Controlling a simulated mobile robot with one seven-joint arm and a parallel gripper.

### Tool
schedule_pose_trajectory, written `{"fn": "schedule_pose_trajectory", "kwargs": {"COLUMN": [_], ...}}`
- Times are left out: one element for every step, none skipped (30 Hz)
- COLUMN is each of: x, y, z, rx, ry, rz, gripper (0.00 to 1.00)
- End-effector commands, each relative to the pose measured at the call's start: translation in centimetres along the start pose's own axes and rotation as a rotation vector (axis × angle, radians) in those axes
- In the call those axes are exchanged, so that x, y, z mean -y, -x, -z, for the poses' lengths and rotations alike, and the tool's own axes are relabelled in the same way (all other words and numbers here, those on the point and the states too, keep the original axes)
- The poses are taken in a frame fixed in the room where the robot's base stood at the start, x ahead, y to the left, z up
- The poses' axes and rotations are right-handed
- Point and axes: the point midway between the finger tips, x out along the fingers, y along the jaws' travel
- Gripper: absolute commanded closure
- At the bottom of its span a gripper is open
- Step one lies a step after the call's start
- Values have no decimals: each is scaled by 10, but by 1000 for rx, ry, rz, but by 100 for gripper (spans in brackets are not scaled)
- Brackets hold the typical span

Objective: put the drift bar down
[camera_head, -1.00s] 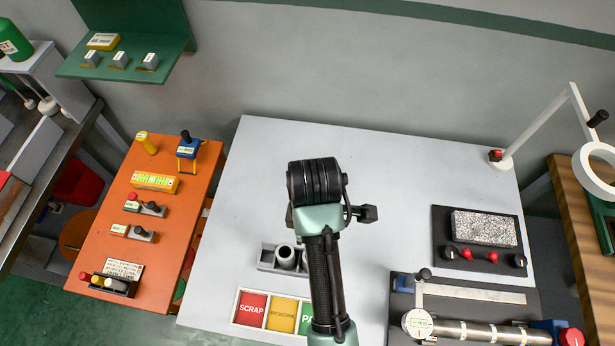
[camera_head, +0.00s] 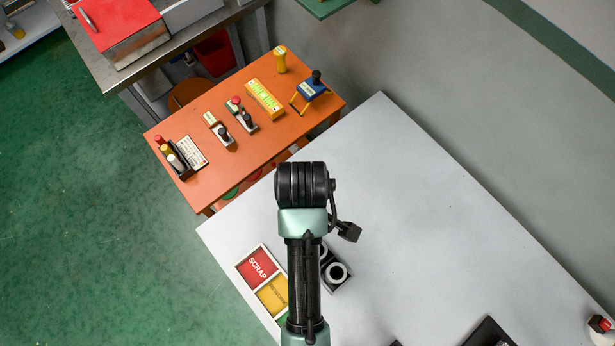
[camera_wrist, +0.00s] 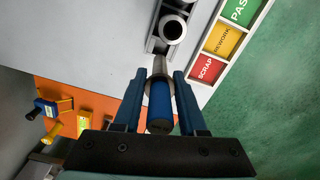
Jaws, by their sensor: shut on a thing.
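The drift bar (camera_wrist: 160,104), a blue cylinder with a grey metal tip, shows in the wrist view between the two blue fingers of my gripper (camera_wrist: 160,76). My gripper is shut on it. The bar's tip points toward the pale table, near the holder and the tray. In the head view the gripper and the bar are hidden behind my arm.
The pale table (camera_head: 430,210) is broadly clear to the right. A dark holder with round sockets (camera_wrist: 173,28) stands beside the tray with SCRAP and REWORK sections (camera_head: 258,266). An orange bench (camera_head: 222,176) with several small tools stands at the left.

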Motion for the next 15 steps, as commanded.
{"fn": "schedule_pose_trajectory", "kwargs": {"x": [2,3,4,5,5,5,4,4,4,4,4,4,3,3,4], "y": [-3,-5,-11,-15,-21,-29,-34,-40,-46,-50,-53,-57,-59,-61,-65], "z": [1,1,1,0,0,0,0,0,0,0,0,0,1,0,0], "rx": [1,2,2,3,4,4,3,4,3,3,2,2,1,1,2], "ry": [0,-2,-3,-4,-5,-5,-5,-5,-5,-5,-5,-4,-4,-4,-4], "rz": [1,2,3,4,5,5,4,4,3,3,2,1,0,1,2], "gripper": [100,100,100,100,100,100,100,100,100,100,100,100,100,100,100]}}
